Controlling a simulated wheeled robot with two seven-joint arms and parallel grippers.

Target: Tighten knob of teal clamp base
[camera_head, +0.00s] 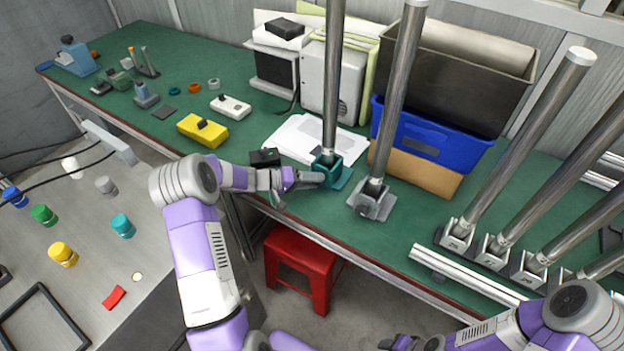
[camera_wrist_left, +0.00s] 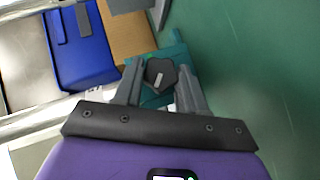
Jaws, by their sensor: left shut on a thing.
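The teal clamp base (camera_head: 336,178) stands near the front edge of the green table, with a tall metal post rising from it. My left gripper (camera_head: 318,178) is at the base's front left side. In the left wrist view the dark knob (camera_wrist_left: 159,74) sits between the two fingers of my left gripper (camera_wrist_left: 160,88), with the teal base (camera_wrist_left: 172,50) behind it. The fingers are shut on the knob. My right gripper (camera_head: 412,343) is low at the bottom edge of the head view, away from the base; its fingers are hard to make out.
A grey clamp base (camera_head: 371,200) with its own post stands just right of the teal one. A blue bin (camera_head: 432,138) and a brown box (camera_head: 425,172) stand behind. A red stool (camera_head: 298,268) is under the table edge. A yellow box (camera_head: 203,131) lies left.

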